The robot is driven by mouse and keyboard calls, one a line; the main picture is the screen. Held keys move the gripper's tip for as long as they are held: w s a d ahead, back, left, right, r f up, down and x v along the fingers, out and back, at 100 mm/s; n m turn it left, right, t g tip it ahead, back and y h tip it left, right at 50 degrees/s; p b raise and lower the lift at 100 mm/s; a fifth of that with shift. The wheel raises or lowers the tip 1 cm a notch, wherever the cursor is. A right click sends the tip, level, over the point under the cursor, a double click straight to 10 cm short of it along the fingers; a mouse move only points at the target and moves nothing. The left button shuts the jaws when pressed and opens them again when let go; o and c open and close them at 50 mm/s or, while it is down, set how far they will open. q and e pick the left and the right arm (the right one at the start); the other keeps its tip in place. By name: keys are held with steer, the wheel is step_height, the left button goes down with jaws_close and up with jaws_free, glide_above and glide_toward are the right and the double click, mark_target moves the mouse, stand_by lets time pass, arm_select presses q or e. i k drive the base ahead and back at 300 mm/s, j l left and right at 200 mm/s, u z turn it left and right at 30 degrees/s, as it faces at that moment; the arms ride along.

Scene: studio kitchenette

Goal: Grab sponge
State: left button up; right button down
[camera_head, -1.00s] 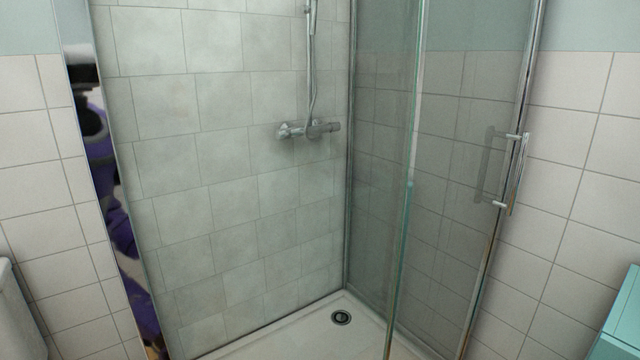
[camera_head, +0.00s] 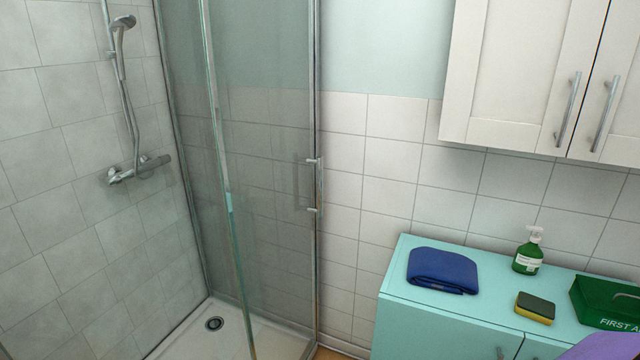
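The sponge (camera_head: 535,307) is a small yellow block with a dark top. It lies flat on the teal cabinet (camera_head: 480,320) at the lower right of the head view, near the front edge. It sits between a green soap bottle and a green first aid box. Neither of my grippers shows in the head view. A purple shape at the bottom right corner may be part of my own arm.
A folded blue towel (camera_head: 442,270), a green pump bottle (camera_head: 528,252) and a green first aid box (camera_head: 606,304) are on the cabinet. White wall cupboards (camera_head: 520,75) hang above. A glass shower enclosure (camera_head: 265,180) stands at the left.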

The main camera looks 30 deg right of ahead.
mark_target(541, 311)
steer(key=z, duration=2.35)
